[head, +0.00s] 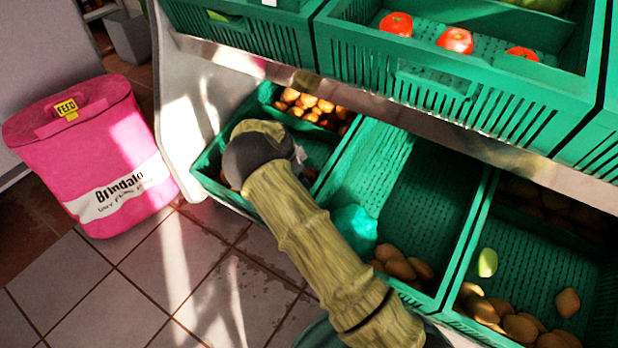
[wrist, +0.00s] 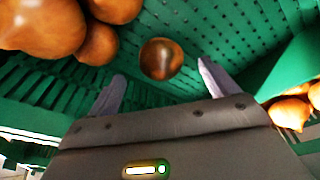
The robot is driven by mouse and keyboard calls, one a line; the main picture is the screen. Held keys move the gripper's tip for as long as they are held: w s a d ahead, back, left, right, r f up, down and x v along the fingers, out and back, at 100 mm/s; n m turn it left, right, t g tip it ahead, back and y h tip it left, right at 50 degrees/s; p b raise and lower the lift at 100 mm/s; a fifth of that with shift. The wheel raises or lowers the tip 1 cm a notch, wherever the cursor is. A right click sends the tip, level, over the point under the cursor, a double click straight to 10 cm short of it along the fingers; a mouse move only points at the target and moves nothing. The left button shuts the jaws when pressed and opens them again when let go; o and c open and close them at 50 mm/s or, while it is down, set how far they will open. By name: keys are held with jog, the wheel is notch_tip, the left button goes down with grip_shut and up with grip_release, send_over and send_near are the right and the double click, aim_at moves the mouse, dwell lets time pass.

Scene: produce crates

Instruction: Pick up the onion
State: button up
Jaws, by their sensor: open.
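In the wrist view a single round brown onion (wrist: 161,59) lies on the green crate floor, ahead of my fingertips and roughly between them. My gripper (wrist: 161,72) is open, and nothing is between its fingers. In the head view my arm reaches over the lower left green crate (head: 216,193); the fingers are hidden behind my wrist there. More onions (head: 310,105) lie at the back of that crate. In the wrist view a cluster of onions (wrist: 45,25) is at the upper left.
Several onions (wrist: 290,112) also lie at the right beyond a green wall (wrist: 285,68). Crates with potatoes (head: 395,266) stand to the right. An upper shelf edge (head: 400,105) with tomato crates (head: 440,90) overhangs. A pink bag (head: 95,150) stands on the floor at left.

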aim_at(307, 175)
jog(key=b+x, duration=0.3)
jog(key=shift+w+f, duration=0.1)
jog(key=shift+f, duration=0.1)
jog(key=shift+b+x, duration=0.8)
jog(key=shift+x, duration=0.05)
jog(key=shift+w+d, duration=0.1)
jog(key=shift+r, duration=0.1)
jog(key=c, duration=1.1)
jog(key=shift+c, duration=0.3)
